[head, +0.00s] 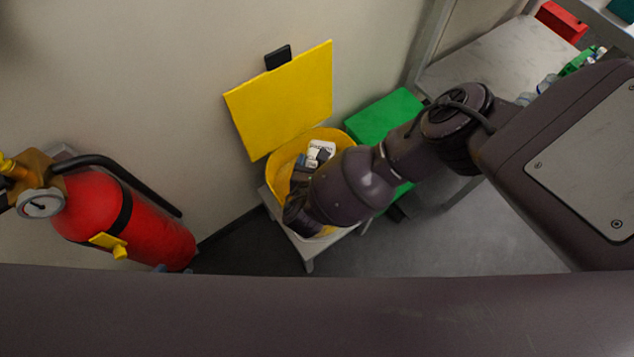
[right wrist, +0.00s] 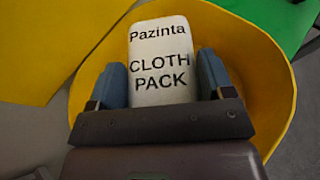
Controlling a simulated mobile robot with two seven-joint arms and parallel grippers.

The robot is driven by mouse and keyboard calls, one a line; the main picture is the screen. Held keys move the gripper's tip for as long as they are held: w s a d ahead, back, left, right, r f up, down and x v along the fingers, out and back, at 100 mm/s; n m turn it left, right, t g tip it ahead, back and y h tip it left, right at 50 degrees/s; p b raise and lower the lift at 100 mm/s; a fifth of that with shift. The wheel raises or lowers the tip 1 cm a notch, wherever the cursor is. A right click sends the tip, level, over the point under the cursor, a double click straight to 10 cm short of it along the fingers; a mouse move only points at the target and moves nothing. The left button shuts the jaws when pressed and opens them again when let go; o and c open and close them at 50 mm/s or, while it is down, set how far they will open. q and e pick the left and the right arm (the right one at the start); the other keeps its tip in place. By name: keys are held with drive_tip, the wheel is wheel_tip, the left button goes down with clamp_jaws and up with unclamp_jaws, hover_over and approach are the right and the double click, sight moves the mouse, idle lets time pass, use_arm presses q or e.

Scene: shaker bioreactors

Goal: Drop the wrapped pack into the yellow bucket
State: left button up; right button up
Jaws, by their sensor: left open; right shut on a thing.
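The wrapped pack (right wrist: 160,62) is white and reads "Pazinta CLOTH PACK". My right gripper (right wrist: 162,85) is shut on it, one blue finger along each side. The pack (head: 321,149) also shows in the head view, within the mouth of the yellow bucket (head: 281,172). The bucket's yellow wall (right wrist: 262,65) surrounds the pack in the right wrist view. How far the pack is above the bucket's bottom is hard to tell. My right wrist hides part of the bucket. Only small blue tips of my open left gripper (head: 174,269) show at the lower left, beside the fire extinguisher.
A yellow lid (head: 283,98) stands raised against the wall behind the bucket. A green bin lid (head: 382,116) is right of the bucket. A red fire extinguisher (head: 120,215) stands at left. A table (head: 490,65) with bottles is at the upper right.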

drive_tip(key=shift+f, duration=0.15)
drive_tip(key=o, duration=1)
drive_tip(key=shift+c, duration=0.2)
drive_tip(key=shift+s+a+r, duration=0.1)
drive_tip(key=shift+s+r, duration=0.15)
drive_tip(key=shift+s, duration=0.1)
use_arm(q)
drive_tip(key=r+p, duration=0.2)
drive_tip(key=p, duration=0.1)
drive_tip(key=shift+s+p, duration=0.25)
drive_tip(key=shift+p, duration=0.05)
use_arm(e)
drive_tip(key=v, duration=1)
use_arm(q)
drive_tip(key=shift+w+a+r, duration=0.1)
drive_tip(key=shift+w+a, duration=0.05)
use_arm(e)
drive_tip(key=shift+f, duration=0.15)
